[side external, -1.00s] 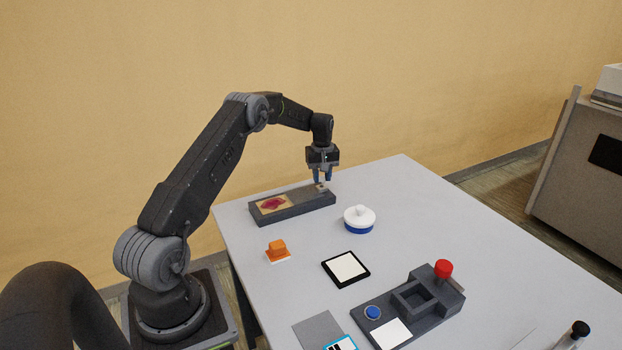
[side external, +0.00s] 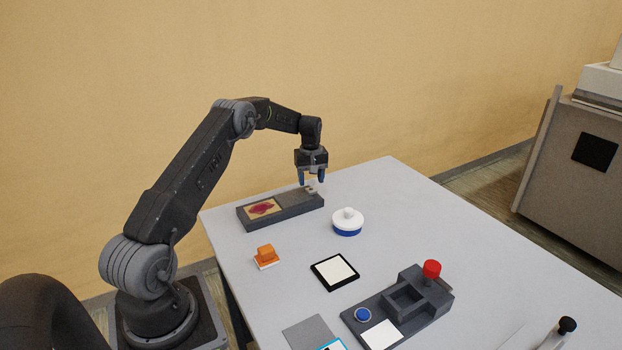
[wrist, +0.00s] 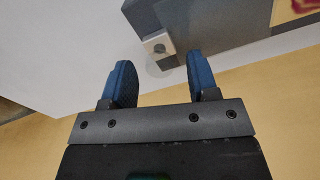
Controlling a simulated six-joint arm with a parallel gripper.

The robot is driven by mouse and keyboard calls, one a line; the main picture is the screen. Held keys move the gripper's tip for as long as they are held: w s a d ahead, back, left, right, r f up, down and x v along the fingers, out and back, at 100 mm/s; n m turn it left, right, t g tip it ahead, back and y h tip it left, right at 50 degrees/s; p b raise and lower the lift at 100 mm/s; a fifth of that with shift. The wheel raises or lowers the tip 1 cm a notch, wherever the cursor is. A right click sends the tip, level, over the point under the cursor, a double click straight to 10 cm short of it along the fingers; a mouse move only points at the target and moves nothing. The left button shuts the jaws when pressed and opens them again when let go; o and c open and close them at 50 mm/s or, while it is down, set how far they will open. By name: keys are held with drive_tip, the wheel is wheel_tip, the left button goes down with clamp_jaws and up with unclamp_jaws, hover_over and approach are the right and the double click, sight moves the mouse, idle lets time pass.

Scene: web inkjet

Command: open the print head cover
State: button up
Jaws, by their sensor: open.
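A long dark grey box (side external: 258,222) lies at the far left edge of the table, with a tan panel bearing a red patch at its left end. A flat dark grey cover (side external: 290,202) forms its right part, and I take this as the print head cover. A small pale tab (side external: 311,190) stands at its right end. In the wrist view the tab (wrist: 157,43) has a round grey knob and lies just beyond the fingertips, roughly between them. My gripper (side external: 311,184) is open and points down above the tab; its blue fingers (wrist: 160,66) hold nothing. I cannot tell whether they touch the tab.
A white and blue round pot (side external: 347,222) stands just right of the box. Nearer are an orange block (side external: 265,255), a black-framed white pad (side external: 335,271) and a dark fixture (side external: 405,306) with a red knob. The right of the table is mostly clear.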

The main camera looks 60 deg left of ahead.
wheel_tip(320, 180, up, 14)
drive_tip(key=shift+f, duration=0.2)
idle(0.4)
drive_tip(key=s+d+r+m+t, duration=0.1)
drive_tip(key=s+d+r+m, duration=0.15)
drive_tip(key=d+r, duration=0.4)
drive_tip(key=s+d+r+m+t+y, duration=0.1)
drive_tip(key=s+d+r+m, duration=0.15)
drive_tip(key=d, duration=0.65)
drive_tip(key=s+d+r+m+t, duration=0.1)
drive_tip(key=s+d+r+m, duration=0.1)
drive_tip(key=s+d+r, duration=0.35)
drive_tip(key=s+d+f+m+t, duration=0.1)
drive_tip(key=s+d+m, duration=0.3)
drive_tip(key=s+d, duration=0.4)
drive_tip(key=s+d+f+m+t+h, duration=0.1)
drive_tip(key=s+d+f+m, duration=0.3)
drive_tip(key=s+d, duration=0.4)
drive_tip(key=s, duration=0.2)
drive_tip(key=shift+s+d+t, duration=0.2)
drive_tip(key=shift+s+t, duration=0.1)
drive_tip(key=shift+s, duration=0.05)
